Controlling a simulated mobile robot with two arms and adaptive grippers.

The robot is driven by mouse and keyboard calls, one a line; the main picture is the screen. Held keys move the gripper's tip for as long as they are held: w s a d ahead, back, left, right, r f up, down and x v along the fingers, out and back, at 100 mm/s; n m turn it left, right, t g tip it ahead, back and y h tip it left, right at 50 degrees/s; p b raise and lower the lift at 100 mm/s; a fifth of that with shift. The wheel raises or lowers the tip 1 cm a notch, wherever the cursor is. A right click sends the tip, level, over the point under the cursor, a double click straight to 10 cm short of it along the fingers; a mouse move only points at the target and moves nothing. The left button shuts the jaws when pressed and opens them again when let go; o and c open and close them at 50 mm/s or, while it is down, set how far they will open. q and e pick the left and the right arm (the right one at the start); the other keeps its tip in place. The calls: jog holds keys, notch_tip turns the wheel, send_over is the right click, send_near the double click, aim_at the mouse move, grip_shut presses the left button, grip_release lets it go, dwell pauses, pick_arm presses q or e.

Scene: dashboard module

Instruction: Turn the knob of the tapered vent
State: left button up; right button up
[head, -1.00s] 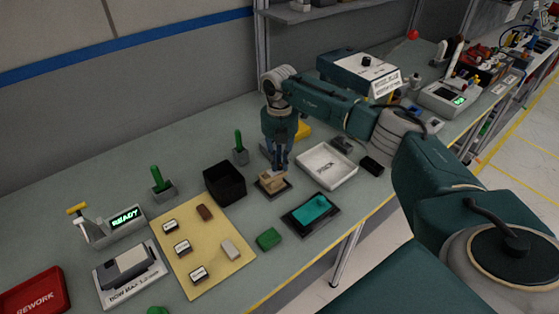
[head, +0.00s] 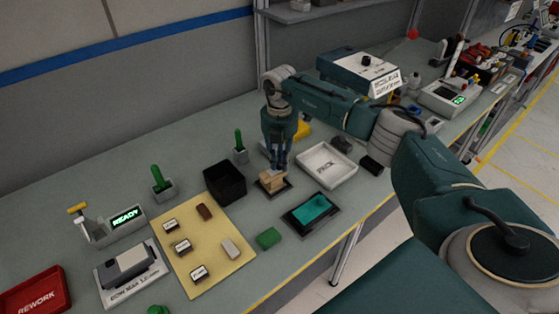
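A small tan block-shaped piece (head: 270,182) sits on a dark base near the middle of the bench in the head view; it may be the tapered vent. Its knob cannot be made out, as my gripper covers its top. My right gripper (head: 279,168) points straight down just over the tan piece, with its fingertips at or very near its top. The fingers are small and dark, and I cannot tell whether they are closed on anything. My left gripper is not in view.
A black bin (head: 224,184) stands left of the gripper and a white PACK tray (head: 345,176) right of it. A teal-screened device (head: 312,212) lies in front. A yellow mat (head: 190,265) holds several small parts. Upright green-handled pieces (head: 239,143) stand behind.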

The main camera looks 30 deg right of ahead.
aim_at(279, 164)
jog(key=o, duration=0.4)
jog(key=shift+c, duration=0.2)
jog(key=shift+r, duration=0.15)
notch_tip(279, 164, up, 12)
dwell(0.6)
